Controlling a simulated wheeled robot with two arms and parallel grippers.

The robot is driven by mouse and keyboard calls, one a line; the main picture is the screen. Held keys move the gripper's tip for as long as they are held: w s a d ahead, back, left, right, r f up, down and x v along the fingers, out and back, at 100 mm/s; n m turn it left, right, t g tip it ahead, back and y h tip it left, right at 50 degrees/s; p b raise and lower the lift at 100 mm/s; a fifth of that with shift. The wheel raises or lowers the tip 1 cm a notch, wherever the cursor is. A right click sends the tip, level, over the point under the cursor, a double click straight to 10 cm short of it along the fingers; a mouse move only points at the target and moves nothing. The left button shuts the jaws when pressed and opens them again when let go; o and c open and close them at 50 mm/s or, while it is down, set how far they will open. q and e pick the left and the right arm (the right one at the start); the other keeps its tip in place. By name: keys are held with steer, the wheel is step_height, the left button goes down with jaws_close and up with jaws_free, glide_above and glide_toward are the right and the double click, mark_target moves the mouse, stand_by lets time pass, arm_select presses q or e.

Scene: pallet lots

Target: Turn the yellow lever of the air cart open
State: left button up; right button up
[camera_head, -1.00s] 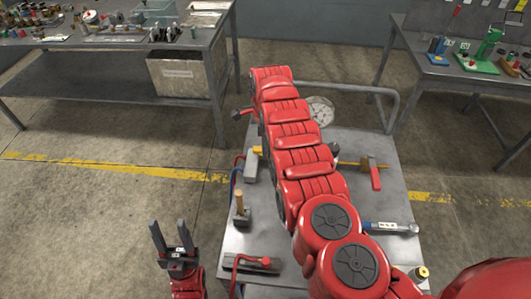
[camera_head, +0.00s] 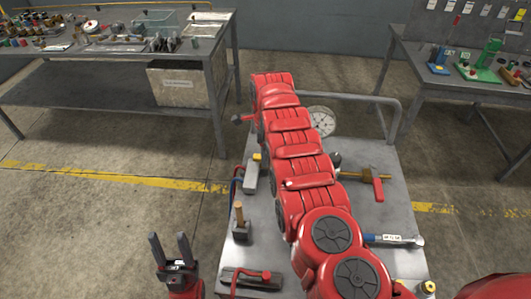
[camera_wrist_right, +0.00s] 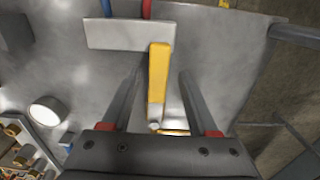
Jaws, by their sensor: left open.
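The yellow lever (camera_wrist_right: 158,75) sits on a pale grey valve block (camera_wrist_right: 115,35) in the right wrist view. A blue and a red hose meet the block's far edge. My right gripper (camera_wrist_right: 160,82) is open, with one finger on each side of the lever; I cannot tell whether either touches it. In the head view the grey block (camera_head: 251,178) shows at the cart's left edge with a bit of yellow at its top; my right arm hides the right gripper. My left gripper (camera_head: 170,249) is open and empty, left of the cart (camera_head: 385,215).
On the cart lie a hammer-like tool with a red handle (camera_head: 378,190), a torque-wrench-like tool (camera_head: 392,240), a wood-handled piece (camera_head: 239,218) and a red-handled clamp (camera_head: 245,277). A round gauge (camera_head: 322,121) stands at the back. Workbenches are behind left and right.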

step_height(320, 180, up, 17)
steer(key=p, duration=0.3)
steer(key=shift+r+p, duration=0.2)
steer(key=shift+p, duration=0.1)
stand_by(0.4)
